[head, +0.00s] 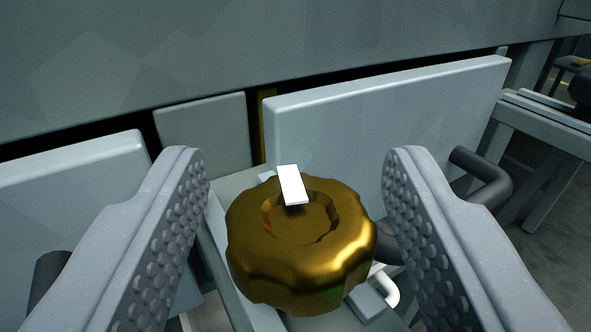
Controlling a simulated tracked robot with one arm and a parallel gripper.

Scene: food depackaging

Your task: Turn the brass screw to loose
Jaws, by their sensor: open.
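The brass screw (300,268) is a round, scalloped knob with a recess in its top, in the lower middle of the head view. A small white marker (291,184) stands at the far side of its top. My gripper (297,170) is open, with one studded grey finger on each side of the brass screw. A gap shows between the screw and each finger, so neither appears to touch it. The screw's underside and shaft are hidden.
Pale grey panels (390,105) stand behind the screw, below a large grey wall (250,45). A dark bent handle (485,180) sticks out behind the right finger. A grey bench-like frame (550,125) is at the far right, with open floor below it.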

